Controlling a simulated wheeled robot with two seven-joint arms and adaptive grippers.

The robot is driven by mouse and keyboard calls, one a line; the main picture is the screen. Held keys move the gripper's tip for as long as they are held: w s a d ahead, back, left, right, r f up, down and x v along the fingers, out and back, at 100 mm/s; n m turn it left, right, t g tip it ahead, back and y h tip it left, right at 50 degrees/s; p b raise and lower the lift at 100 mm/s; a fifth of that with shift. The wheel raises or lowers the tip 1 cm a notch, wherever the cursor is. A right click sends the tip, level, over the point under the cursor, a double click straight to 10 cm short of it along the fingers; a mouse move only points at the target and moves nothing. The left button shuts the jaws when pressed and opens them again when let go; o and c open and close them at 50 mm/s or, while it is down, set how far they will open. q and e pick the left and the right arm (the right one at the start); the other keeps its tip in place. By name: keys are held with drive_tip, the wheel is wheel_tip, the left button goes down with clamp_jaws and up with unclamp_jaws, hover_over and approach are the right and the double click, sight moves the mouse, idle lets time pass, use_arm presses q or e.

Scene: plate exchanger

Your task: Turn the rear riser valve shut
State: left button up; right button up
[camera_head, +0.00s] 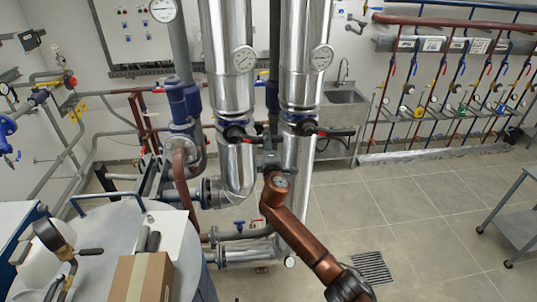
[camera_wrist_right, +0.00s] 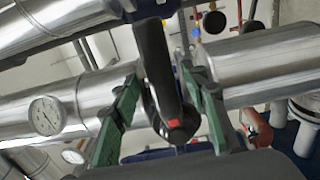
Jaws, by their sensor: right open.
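Two insulated silver risers stand side by side in the head view, each with a lever valve: a left valve (camera_head: 235,131) and a right valve (camera_head: 307,127). Both levers have dark grips and point right. I cannot tell which is the rear riser valve. My copper-coloured right arm reaches up from the bottom, and its gripper (camera_head: 268,158) is in front of the risers, between and just below the valves. In the right wrist view the green fingers of this gripper (camera_wrist_right: 160,80) are apart. A black lever (camera_wrist_right: 160,75) with a red mark lies between them; contact is unclear. My left gripper is not seen.
A cardboard box (camera_head: 142,277) sits on a round grey-white top at the lower left. Dial gauges (camera_head: 243,59) are on the risers. A pipe rack (camera_head: 450,100) is along the back right wall, and a grey cart (camera_head: 515,205) stands right. Tiled floor (camera_head: 420,205) is open between.

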drive_tip(key=s+d, duration=0.2)
drive_tip(key=s, duration=0.8)
